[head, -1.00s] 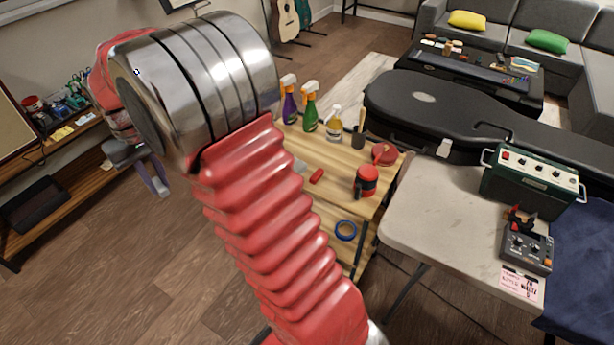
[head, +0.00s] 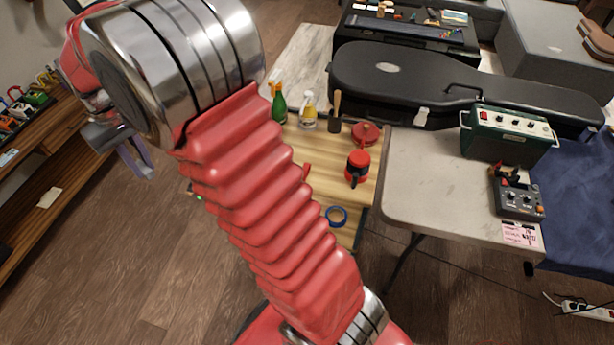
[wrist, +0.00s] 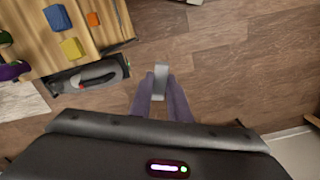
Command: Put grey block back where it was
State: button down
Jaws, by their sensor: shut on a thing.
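The grey block (wrist: 161,80) is held between the two purple-grey fingers of my gripper (wrist: 162,92) in the wrist view, its far part sticking out past the fingertips. Bare wood floor shows beneath it. In the head view my gripper (head: 133,155) hangs at the left, below the metal joint of my red-sleeved arm, over the floor and left of the wooden table (head: 356,201). I cannot make out the block in the head view.
The table bears a green spray bottle (head: 279,104), a yellow one (head: 308,112), a red can (head: 357,166) and blue tape (head: 337,215). The wrist view shows a yellow block (wrist: 71,47) and a blue block (wrist: 57,17) on wood. A wooden shelf (head: 62,165) stands far left.

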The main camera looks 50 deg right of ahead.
jog(key=shift+d, duration=0.15)
jog(key=d, duration=0.1)
jog(key=n, duration=0.4)
send_over(322, 178)
notch_tip(322, 178, down, 8)
jog(key=shift+r, duration=0.1)
jog(key=shift+f, duration=3.1)
jog(key=shift+f, duration=0.1)
jog(key=shift+f, duration=1.8)
